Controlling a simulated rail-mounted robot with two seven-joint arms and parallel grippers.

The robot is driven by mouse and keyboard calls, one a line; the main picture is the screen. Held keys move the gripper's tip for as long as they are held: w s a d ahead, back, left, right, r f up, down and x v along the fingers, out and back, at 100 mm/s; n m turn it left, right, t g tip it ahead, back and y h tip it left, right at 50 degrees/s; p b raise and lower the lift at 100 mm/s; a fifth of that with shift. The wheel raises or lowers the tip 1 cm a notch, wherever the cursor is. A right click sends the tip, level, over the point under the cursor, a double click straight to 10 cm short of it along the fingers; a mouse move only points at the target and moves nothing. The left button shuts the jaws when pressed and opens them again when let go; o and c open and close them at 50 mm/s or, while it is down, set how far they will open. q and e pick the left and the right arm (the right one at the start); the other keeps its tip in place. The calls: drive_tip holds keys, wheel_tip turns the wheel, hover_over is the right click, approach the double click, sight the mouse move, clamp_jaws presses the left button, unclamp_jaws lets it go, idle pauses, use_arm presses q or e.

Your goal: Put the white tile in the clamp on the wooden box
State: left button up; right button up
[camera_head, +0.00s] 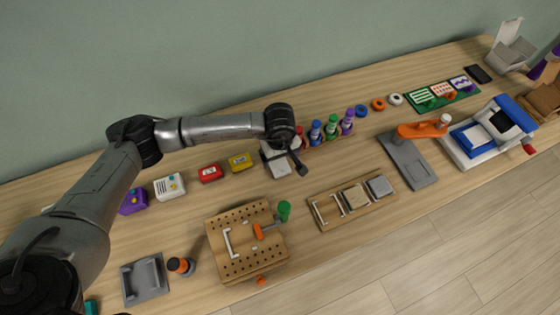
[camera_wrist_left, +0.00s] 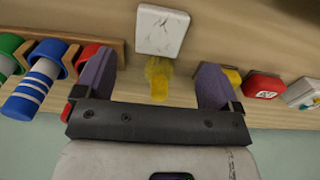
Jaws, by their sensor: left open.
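The gripper is open, with a gap to the tile. In the head view my left gripper (camera_head: 287,163) hangs low over the back middle of the table, and I cannot clearly separate the tile from it there. The wooden box (camera_head: 232,270) with a perforated top stands nearer the front. On it is a clamp (camera_head: 268,230) with orange and green parts. My right gripper is not in view.
Red (camera_head: 210,173) and yellow (camera_head: 241,162) boxes stand left of my gripper. A rack of coloured markers (camera_head: 331,128) is close on its right. A wooden tray (camera_head: 329,212) lies right of the box. A grey tray (camera_head: 145,281) and orange-topped bottle (camera_head: 181,266) stand left of it.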

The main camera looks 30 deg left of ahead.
sight(280, 167)
use_arm(q)
wheel_tip(280, 167, up, 5)
drive_tip(key=shift+r, duration=0.1)
drive_tip(key=shift+o, duration=0.5)
drive_tip(key=shift+r, duration=0.45)
